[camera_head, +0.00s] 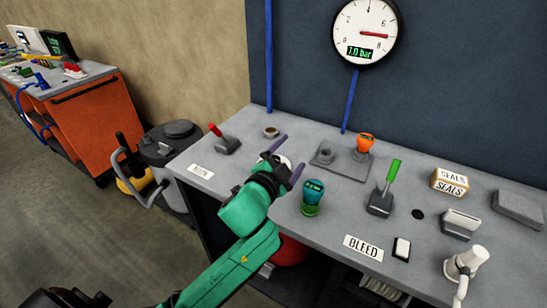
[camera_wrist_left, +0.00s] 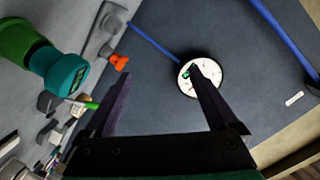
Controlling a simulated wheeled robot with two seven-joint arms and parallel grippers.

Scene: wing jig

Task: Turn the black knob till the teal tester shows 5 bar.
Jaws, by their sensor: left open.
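The teal tester (camera_head: 313,193) stands upright on a green base on the bench, right of my left gripper. Its small lit display is too small to read surely. It also shows in the left wrist view (camera_wrist_left: 66,75), at the upper left. My left gripper (camera_head: 287,160) is open with its purple fingers apart, above the bench; the left wrist view (camera_wrist_left: 158,78) shows nothing between them. I cannot make out the black knob surely; a pale round thing is partly hidden behind the gripper.
A wall gauge (camera_head: 364,32) reads 7.0 bar. The bench (camera_head: 325,233) also bears a red lever (camera_head: 216,131), an orange-topped device (camera_head: 365,142), a green lever (camera_head: 392,176), SEALS boxes (camera_head: 450,182) and a BLEED label (camera_head: 363,247). An orange cart (camera_head: 100,125) stands left.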

